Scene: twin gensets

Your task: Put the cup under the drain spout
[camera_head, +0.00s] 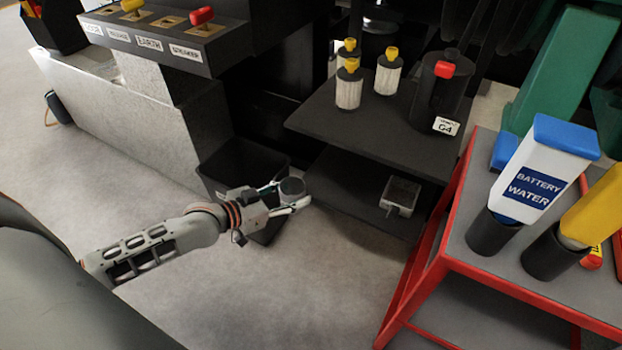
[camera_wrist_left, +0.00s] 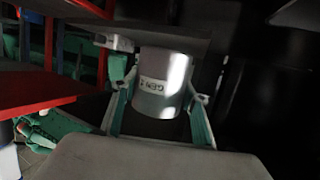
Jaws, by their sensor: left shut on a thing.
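My left gripper (camera_head: 290,196) is shut on a small grey metal cup (camera_head: 292,187), low in front of the lower dark shelf. In the left wrist view the cup (camera_wrist_left: 162,88) shows close up between the two fingers, with a pale label that seems to read GEN and a digit I cannot make out. A small grey box (camera_head: 401,194) with a short stub at its front sits on the lower shelf, to the right of the cup and apart from it. I cannot tell whether that stub is the drain spout. My right gripper is not in view.
A black bin (camera_head: 243,165) stands just behind my left gripper. The upper shelf (camera_head: 375,135) holds filters with yellow caps (camera_head: 348,88) and a black canister (camera_head: 440,90). A red-framed cart (camera_head: 480,248) with bottles is at the right. The floor in front is clear.

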